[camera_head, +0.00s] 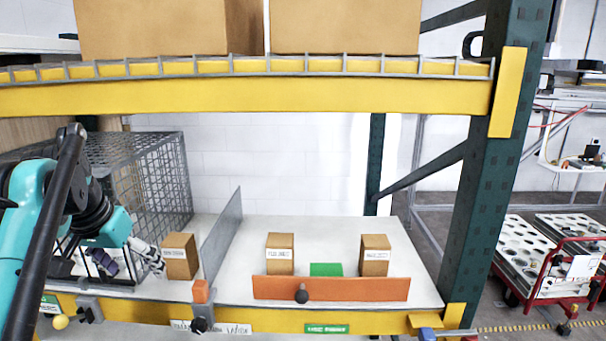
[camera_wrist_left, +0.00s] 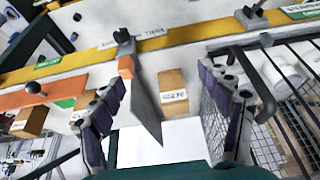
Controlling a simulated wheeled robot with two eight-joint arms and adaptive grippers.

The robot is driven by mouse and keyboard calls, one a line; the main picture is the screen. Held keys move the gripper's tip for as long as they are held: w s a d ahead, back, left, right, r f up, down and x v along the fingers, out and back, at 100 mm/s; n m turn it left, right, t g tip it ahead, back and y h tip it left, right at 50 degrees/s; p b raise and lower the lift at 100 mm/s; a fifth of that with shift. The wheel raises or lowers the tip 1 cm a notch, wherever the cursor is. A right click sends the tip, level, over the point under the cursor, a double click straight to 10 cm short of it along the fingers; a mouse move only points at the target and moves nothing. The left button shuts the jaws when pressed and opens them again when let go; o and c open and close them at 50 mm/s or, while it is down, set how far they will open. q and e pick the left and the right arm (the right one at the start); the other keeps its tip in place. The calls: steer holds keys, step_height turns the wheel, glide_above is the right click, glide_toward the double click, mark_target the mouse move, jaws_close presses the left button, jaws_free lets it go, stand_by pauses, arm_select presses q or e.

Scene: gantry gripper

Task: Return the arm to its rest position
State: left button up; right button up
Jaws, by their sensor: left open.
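My left arm (camera_head: 28,225) comes in from the left of the head view, teal and black. Its left gripper (camera_head: 128,262) is low at the front of the shelf, beside the wire cage and just left of a small brown labelled box (camera_head: 180,256). In the left wrist view the gripper (camera_wrist_left: 165,112) has its purple-padded fingers wide apart with nothing held. That box (camera_wrist_left: 172,92) shows beyond the fingertips, apart from them, standing on the shelf. My right gripper is in neither view.
The wire cage (camera_head: 160,175) stands close behind the arm. A grey upright divider (camera_head: 222,235) is right of the box. Further right are two more boxes (camera_head: 280,254) (camera_head: 375,255), a green block (camera_head: 326,269) and an orange bar (camera_head: 331,288). A yellow beam (camera_head: 250,96) crosses above.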

arm_select(q)
steer(key=s+d+f+t+b, duration=0.1)
steer(key=s+d+f+b, duration=0.3)
steer(key=f+b, duration=0.8)
steer(key=s+d+f+b, duration=0.4)
steer(key=f+b, duration=0.8)
steer(key=f, duration=1.9)
steer(key=s+d+f+t+b, duration=0.1)
steer(key=s+d+f+b, duration=0.3)
steer(key=f+b, duration=0.8)
step_height(320, 180, down, 10)
steer(key=shift+d+r+t, duration=0.1)
steer(key=shift+d+t, duration=0.2)
steer(key=shift+d, duration=0.8)
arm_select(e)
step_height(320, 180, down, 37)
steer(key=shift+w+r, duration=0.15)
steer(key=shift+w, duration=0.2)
